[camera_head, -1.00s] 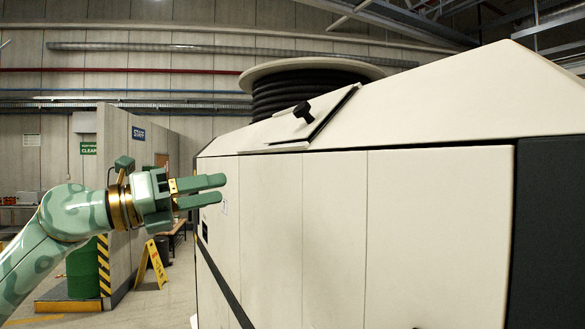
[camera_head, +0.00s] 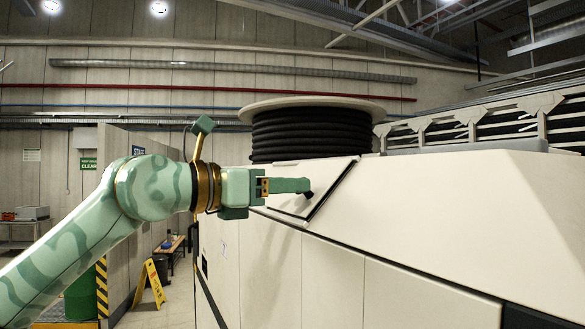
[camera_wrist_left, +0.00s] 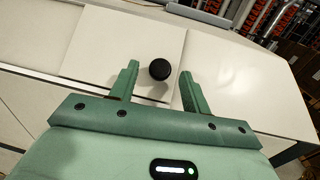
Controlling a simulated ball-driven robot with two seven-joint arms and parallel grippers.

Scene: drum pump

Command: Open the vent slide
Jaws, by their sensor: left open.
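The vent slide is a pale flat plate (camera_head: 338,183) on the sloped top of the large cream cabinet. Its black knob (camera_head: 308,194) is mostly hidden behind my fingers in the head view. My left gripper (camera_head: 309,186) is open, with one finger on each side of the knob and a gap to each. Whether the fingers are deep enough to straddle it fully I cannot tell. My right gripper is not in view.
The cream cabinet (camera_head: 420,230) fills the right side. A black hose reel (camera_head: 305,133) stands behind the plate, and slatted vent frames (camera_head: 490,125) run along the back right. A yellow floor sign (camera_head: 150,284) and a green drum (camera_head: 82,298) stand at left.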

